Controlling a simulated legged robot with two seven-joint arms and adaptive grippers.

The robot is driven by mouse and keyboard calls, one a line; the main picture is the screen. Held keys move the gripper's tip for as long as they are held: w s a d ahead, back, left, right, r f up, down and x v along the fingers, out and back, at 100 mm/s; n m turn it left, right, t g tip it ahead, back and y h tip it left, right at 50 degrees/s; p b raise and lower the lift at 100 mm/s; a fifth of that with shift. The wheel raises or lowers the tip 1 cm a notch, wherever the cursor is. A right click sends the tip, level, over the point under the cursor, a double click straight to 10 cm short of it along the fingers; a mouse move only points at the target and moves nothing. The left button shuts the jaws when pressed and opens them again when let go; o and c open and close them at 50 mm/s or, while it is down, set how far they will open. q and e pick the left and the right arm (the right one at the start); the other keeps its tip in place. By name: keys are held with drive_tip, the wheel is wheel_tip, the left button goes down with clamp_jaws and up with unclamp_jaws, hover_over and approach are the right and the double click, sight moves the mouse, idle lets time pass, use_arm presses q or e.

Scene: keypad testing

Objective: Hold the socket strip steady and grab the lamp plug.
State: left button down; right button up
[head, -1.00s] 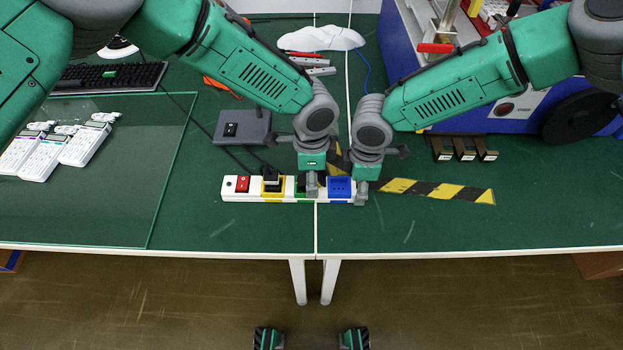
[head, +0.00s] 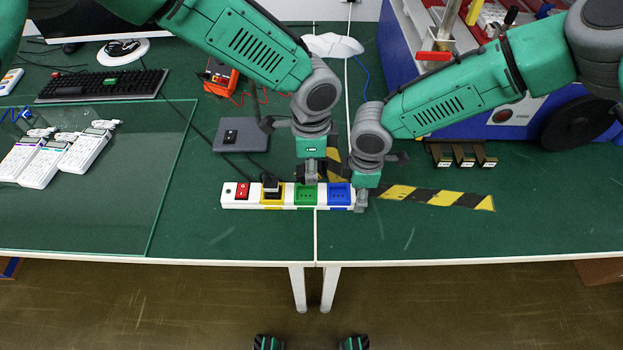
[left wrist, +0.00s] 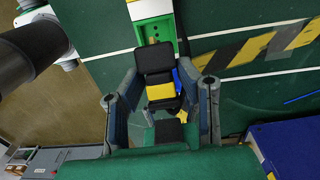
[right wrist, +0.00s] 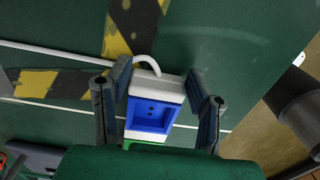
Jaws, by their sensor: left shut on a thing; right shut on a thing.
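The white socket strip (head: 230,196) lies near the table's front edge, with a red switch, a yellow socket holding a black plug (head: 271,186), and bare green (head: 305,195) and blue (head: 339,194) sockets. My right gripper (head: 361,198) is shut on the strip's right end; the right wrist view shows the blue-socket end (right wrist: 152,110) between its fingers. My left gripper (head: 312,175) is just behind and above the green socket. In the left wrist view it is shut on a black plug with a yellow band (left wrist: 155,62), apparently the lamp plug, clear of the green socket (left wrist: 152,30).
White devices (head: 45,160) lie on a glass sheet at left, with a keyboard (head: 100,85) behind. Striped tape (head: 435,196) and a blue machine (head: 480,130) are at right. The right front table is clear.

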use_arm(q)
drive_tip(key=shift+r, duration=2)
use_arm(e)
drive_tip(key=shift+s+f, duration=0.15)
drive_tip(key=o, duration=1.7)
drive_tip(key=shift+c, duration=0.2)
drive_tip(key=shift+r, duration=0.25)
wheel_tip(320, 180, up, 12)
drive_tip(key=shift+w+f, duration=0.2)
drive_tip(key=shift+f, duration=0.05)
